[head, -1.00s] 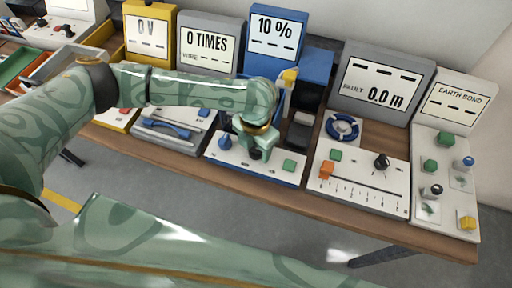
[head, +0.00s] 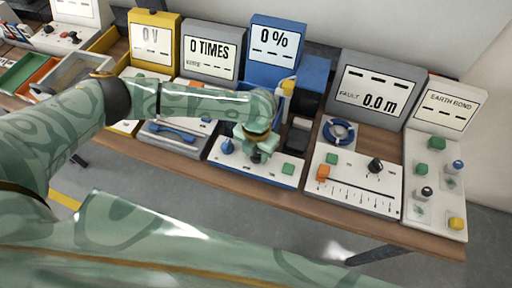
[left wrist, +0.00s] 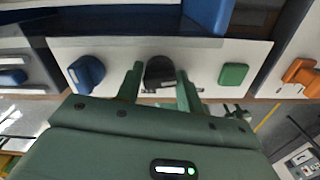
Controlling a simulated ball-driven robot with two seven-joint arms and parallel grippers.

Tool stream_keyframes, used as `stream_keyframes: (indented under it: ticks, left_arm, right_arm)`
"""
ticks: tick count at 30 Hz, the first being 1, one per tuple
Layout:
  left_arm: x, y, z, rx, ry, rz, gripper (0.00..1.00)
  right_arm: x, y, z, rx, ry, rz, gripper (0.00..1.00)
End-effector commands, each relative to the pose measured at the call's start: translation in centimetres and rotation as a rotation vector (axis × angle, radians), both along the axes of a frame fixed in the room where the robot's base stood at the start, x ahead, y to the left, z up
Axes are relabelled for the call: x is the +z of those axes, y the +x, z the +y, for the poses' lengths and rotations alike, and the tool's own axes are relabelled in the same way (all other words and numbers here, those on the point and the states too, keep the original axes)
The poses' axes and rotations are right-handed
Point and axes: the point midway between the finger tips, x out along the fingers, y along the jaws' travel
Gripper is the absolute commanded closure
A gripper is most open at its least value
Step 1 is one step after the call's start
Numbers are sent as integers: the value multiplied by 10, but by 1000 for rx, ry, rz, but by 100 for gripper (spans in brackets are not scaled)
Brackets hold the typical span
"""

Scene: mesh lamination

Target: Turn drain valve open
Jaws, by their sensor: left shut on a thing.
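My left gripper (head: 260,152) reaches down to the white control panel (head: 240,166) of the blue station in the head view. In the left wrist view, its two fingers (left wrist: 161,88) stand on either side of a black knob (left wrist: 158,70) and are shut on it. The knob is mostly hidden by the gripper in the head view. No lettering marks it as the drain valve. The station's screen (head: 274,42) reads 0 %. A yellow-topped part (head: 288,84) stands behind the gripper, partly covered. My right gripper is not in view.
On the same panel, a blue knob (left wrist: 87,73) is left of the gripper and a green block (left wrist: 233,75) is right of it. The grey fault station (head: 379,88) with an orange slider (head: 323,172) stands to the right. The floor in front is clear.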

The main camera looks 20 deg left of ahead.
Motion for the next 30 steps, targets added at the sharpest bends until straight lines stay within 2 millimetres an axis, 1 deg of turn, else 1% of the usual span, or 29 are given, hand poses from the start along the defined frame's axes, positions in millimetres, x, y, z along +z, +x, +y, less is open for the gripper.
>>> stream_keyframes:
  ticks: [6,7,9,17,20,23,26,30]
  left_arm:
    - [1,2,0,1,-2,-6,85]
    - [1,2,0,1,-2,-6,60]
    - [1,2,0,1,-2,-5,44]
    - [1,1,0,0,-2,-4,44]
    - [7,2,0,0,-3,-3,44]
    - [23,3,0,0,-2,-7,44]
    - [48,3,0,-1,-2,-8,44]
    - [88,3,0,-2,-2,-9,44]
  right_arm:
    - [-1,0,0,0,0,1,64]
    - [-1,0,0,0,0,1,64]
    - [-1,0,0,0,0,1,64]
    - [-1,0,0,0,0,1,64]
    - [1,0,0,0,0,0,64]
    - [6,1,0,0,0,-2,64]
    - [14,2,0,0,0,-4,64]
    - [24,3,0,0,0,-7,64]
